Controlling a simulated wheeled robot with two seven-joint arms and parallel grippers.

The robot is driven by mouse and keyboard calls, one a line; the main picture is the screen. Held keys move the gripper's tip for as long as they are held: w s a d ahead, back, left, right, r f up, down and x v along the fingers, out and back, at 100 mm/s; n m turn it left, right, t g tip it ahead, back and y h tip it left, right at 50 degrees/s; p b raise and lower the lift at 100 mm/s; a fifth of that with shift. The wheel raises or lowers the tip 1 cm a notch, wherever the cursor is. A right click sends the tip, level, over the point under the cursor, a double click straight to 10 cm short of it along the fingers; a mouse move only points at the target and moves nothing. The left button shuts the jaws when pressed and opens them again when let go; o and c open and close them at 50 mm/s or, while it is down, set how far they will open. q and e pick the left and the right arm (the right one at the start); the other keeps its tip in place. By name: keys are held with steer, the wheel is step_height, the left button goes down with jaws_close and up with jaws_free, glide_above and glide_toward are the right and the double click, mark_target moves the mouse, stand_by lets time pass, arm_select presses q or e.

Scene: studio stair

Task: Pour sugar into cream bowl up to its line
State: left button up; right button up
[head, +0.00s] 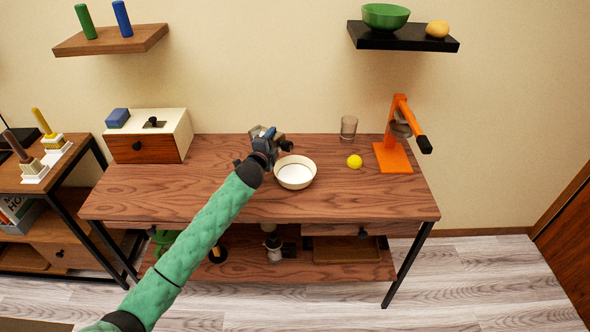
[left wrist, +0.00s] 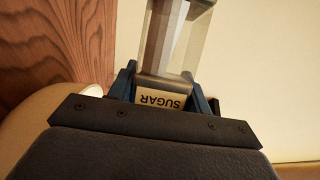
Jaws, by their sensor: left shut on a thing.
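The cream bowl (head: 295,173) stands upright on the wooden table; a thin dark ring shows on its inner wall, and I see no clear sugar heap inside. My left gripper (head: 268,137) is just behind and left of the bowl. It is shut on a clear container labelled SUGAR, seen in the left wrist view (left wrist: 176,42) between the blue fingers; the label reads upside down there. In the head view the gripper mostly hides the container, and its sugar level cannot be told. A rounded cream shape in the left wrist view looks like the bowl's side. My right gripper is out of view.
On the table (head: 220,207), a yellow ball (head: 354,161), a glass (head: 348,128) and an orange press (head: 394,156) stand right of the bowl. A white box with a drawer (head: 145,149) stands at the left. The table front is clear. Two shelves hang above.

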arm_select(q)
steer(key=shift+r, duration=0.15)
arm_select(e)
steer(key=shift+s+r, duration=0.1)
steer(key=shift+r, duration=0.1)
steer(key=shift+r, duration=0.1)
arm_select(q)
steer(key=shift+r, duration=0.1)
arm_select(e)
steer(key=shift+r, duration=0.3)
arm_select(q)
steer(key=shift+r+m, duration=0.15)
steer(key=shift+m, duration=0.25)
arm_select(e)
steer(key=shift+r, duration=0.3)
arm_select(q)
steer(key=shift+r+b, duration=0.1)
steer(key=shift+b, duration=0.2)
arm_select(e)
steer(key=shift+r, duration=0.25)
arm_select(q)
steer(key=shift+t, duration=0.3)
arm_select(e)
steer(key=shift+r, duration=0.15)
arm_select(q)
steer(key=shift+m, duration=0.3)
